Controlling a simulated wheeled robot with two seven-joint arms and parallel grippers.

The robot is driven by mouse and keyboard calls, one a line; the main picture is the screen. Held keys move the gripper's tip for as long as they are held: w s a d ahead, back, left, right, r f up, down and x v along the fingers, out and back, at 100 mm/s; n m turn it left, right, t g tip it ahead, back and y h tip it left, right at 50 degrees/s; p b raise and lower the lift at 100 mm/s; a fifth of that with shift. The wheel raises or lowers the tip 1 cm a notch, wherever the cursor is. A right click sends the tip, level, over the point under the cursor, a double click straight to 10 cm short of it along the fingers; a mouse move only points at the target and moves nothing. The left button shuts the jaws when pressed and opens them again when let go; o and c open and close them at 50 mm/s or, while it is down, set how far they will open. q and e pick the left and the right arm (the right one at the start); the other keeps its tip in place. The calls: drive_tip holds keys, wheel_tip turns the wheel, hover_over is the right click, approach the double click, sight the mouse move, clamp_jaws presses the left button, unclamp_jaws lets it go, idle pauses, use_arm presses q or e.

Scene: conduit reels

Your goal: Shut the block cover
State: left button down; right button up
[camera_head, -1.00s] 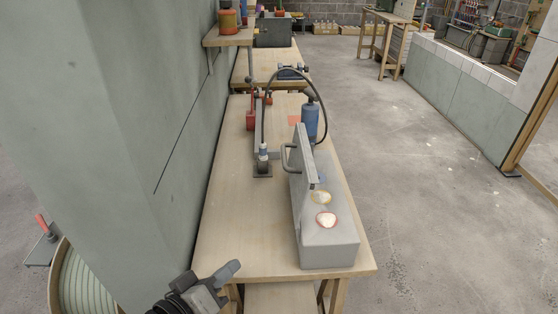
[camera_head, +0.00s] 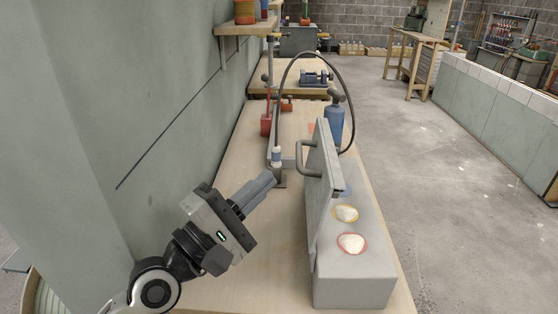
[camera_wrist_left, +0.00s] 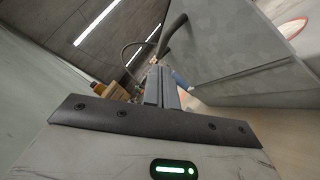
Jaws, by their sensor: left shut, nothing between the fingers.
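The grey block (camera_head: 355,278) stands on the wooden table. Its flat grey cover (camera_head: 322,190) stands up, roughly vertical, along the block's left side, with a grey bar handle (camera_head: 303,160) on its left face. The block's top shows white-filled round openings, one ringed red (camera_head: 352,244) and one ringed yellow (camera_head: 345,213). My left gripper (camera_head: 268,182) is shut and empty, left of the cover and apart from it. In the left wrist view its shut fingers (camera_wrist_left: 161,88) point toward the handle (camera_wrist_left: 172,35), beside the cover (camera_wrist_left: 235,60). My right gripper is not in view.
A blue bottle (camera_head: 334,122) stands behind the block. A black hose (camera_head: 300,62) arches over the table from a fitting (camera_head: 277,158) near the gripper. The wall (camera_head: 150,130) is close on the left. The table's front left (camera_head: 265,275) is bare.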

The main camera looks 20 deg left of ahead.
use_arm(q)
drive_tip(key=x, duration=0.4)
drive_tip(key=shift+w+d+p, duration=0.1)
drive_tip(key=shift+w+p, duration=0.15)
drive_tip(key=shift+p, duration=0.1)
